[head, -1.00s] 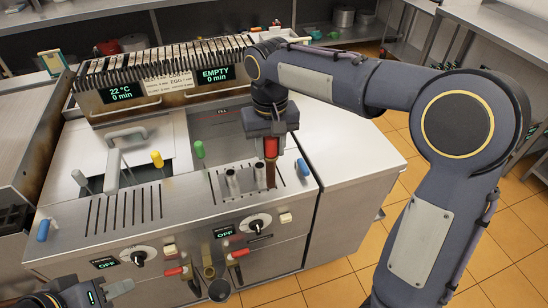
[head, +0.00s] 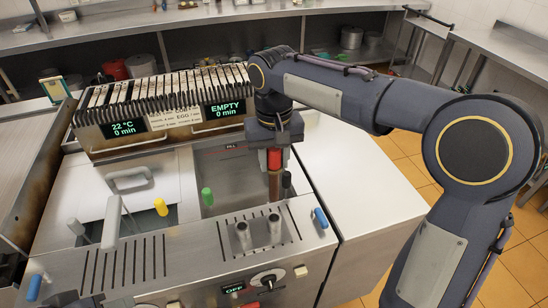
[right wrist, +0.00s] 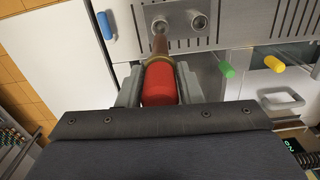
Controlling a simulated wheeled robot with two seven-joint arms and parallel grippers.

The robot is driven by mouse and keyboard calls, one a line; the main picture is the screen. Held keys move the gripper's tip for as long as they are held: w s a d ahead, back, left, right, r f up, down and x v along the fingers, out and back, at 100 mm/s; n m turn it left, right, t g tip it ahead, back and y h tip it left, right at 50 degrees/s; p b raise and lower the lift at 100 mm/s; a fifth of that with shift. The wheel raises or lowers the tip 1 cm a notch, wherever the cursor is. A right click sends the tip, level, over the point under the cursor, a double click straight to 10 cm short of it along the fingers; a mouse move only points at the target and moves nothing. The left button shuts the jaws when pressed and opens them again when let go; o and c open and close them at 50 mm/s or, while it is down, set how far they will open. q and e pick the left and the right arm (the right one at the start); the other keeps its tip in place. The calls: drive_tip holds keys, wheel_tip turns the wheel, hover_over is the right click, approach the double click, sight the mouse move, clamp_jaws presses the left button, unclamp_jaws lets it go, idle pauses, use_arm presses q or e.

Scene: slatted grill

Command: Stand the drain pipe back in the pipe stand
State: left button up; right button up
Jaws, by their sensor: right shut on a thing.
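My right gripper (head: 274,150) is shut on the red grip (head: 274,160) of the drain pipe and hangs over the fryer top, with the brown pipe (head: 274,187) pointing down. In the right wrist view, the red grip (right wrist: 159,85) sits between the two fingers (right wrist: 158,88). The pipe stand appears to be the two short metal tubes, left (head: 243,236) and right (head: 274,228), on the slotted top. The pipe's lower end is at or behind the right tube; I cannot tell whether it is inside. My left gripper is not in view.
A green knob (head: 207,196), a yellow knob (head: 161,207) and a blue handle (head: 321,218) stick up nearby. The open basin (head: 225,165) lies behind the tubes. A slatted rack (head: 165,92) stands at the back. The steel counter (head: 350,200) to the right is clear.

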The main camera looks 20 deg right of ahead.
sight(274, 197)
drive_tip(key=shift+w, duration=0.1)
drive_tip(key=shift+f+b, duration=0.35)
drive_tip(key=shift+f, duration=0.3)
drive_tip(key=shift+f+b, duration=1.65)
drive_tip(key=shift+f, duration=1.2)
drive_tip(key=shift+p, duration=0.45)
drive_tip(key=shift+f+b, duration=2)
drive_tip(key=shift+f, duration=1)
drive_tip(key=o, duration=1.2)
drive_tip(key=shift+c, duration=0.2)
